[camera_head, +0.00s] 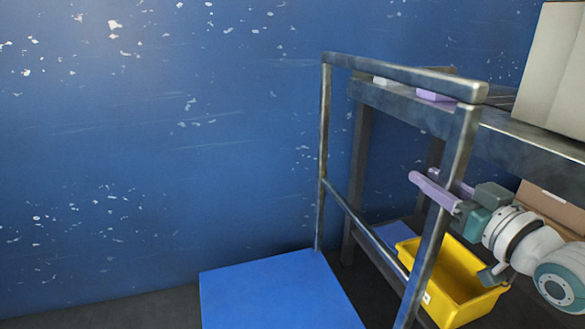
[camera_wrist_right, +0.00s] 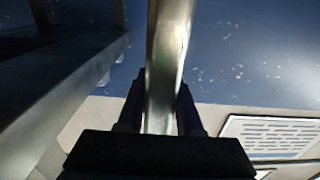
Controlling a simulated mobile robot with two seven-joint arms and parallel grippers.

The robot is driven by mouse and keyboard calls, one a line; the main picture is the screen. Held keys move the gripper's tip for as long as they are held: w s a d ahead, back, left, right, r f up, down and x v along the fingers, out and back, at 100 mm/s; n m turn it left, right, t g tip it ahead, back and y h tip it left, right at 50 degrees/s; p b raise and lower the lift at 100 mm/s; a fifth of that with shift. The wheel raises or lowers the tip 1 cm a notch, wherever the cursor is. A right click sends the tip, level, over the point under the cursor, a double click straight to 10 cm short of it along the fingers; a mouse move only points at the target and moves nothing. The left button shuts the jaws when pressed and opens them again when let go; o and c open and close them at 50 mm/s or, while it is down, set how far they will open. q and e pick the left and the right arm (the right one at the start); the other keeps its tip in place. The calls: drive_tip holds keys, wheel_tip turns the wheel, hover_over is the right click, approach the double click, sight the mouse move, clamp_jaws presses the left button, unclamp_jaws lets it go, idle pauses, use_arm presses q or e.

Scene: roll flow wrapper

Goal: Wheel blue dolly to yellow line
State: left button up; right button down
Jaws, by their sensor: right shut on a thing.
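The blue dolly (camera_head: 275,293) stands at the lower middle of the head view, its flat blue deck cut off by the bottom edge. Its grey metal push handle (camera_head: 400,73) rises upright on the deck's right side. My right gripper (camera_head: 440,188) comes in from the right with purple fingers at the handle's near post. In the right wrist view the gripper (camera_wrist_right: 163,88) is shut on that metal post (camera_wrist_right: 170,45), which runs between its fingers. My left gripper and the yellow line are not in view.
A metal table (camera_head: 535,141) stands right behind the handle, with a pale box (camera_head: 555,70) on top. A yellow bin (camera_head: 455,283) sits beneath it. A scuffed blue wall (camera_head: 160,150) closes off the back. Dark floor shows left of the dolly.

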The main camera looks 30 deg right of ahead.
drive_tip(key=shift+s+d+f, duration=0.1)
drive_tip(key=shift+d, duration=0.05)
drive_tip(key=c, duration=0.6)
unclamp_jaws()
drive_tip(key=shift+d, duration=0.15)
drive_tip(key=shift+o, duration=0.2)
drive_tip(key=shift+s, duration=0.2)
drive_tip(key=p+v, duration=0.3)
drive_tip(key=v, duration=0.6)
drive_tip(key=shift+s+a, duration=0.25)
